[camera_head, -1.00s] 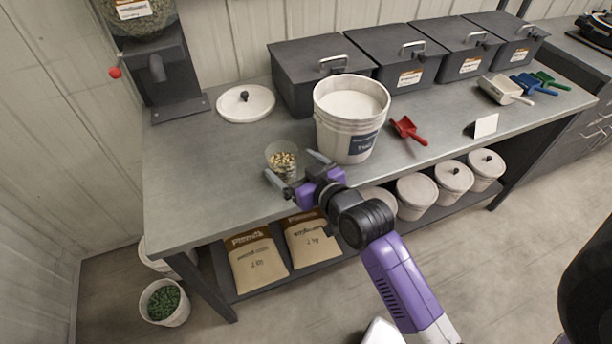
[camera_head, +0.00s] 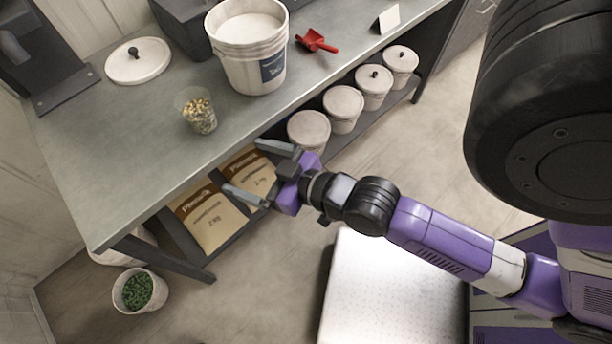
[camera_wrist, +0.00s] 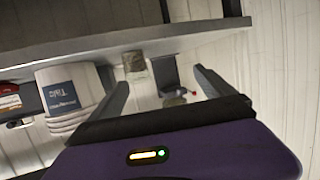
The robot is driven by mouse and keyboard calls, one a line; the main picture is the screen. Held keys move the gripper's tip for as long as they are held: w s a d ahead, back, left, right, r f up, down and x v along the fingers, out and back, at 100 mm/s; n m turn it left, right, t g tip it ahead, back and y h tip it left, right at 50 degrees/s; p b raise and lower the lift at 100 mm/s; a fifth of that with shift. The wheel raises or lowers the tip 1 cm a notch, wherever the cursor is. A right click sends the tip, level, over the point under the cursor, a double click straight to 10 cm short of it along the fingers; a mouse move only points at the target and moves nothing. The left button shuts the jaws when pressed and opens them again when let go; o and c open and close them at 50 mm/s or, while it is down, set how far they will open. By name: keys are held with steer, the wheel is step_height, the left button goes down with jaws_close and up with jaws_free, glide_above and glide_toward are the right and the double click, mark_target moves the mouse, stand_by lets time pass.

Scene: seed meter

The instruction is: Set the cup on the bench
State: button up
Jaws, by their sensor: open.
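The clear cup (camera_head: 200,117), part filled with mixed seeds, stands upright on the grey bench (camera_head: 130,130), near its front edge. In the wrist view the cup (camera_wrist: 136,66) shows small, between my open fingers and some way beyond them. My gripper (camera_head: 250,168) is open and empty, in front of the bench and clear of the cup. Its two fingers point toward the bench's front edge.
A white bucket (camera_head: 249,75) stands right of the cup, with a round white lid (camera_head: 138,62) behind left. A red scoop (camera_head: 316,42) lies farther right. Seed bags (camera_head: 209,221) and lidded tubs (camera_head: 343,104) fill the lower shelf. Bench space left of the cup is clear.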

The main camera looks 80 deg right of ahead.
steer(key=s+a+r+n+y, duration=0.2)
steer(key=s+a+r+y, duration=0.1)
steer(key=s+a, duration=0.6)
steer(key=s, duration=0.4)
steer(key=shift+r+n+t+y, duration=0.3)
steer(key=shift+n+y, duration=0.1)
steer(key=shift+s+a, duration=0.1)
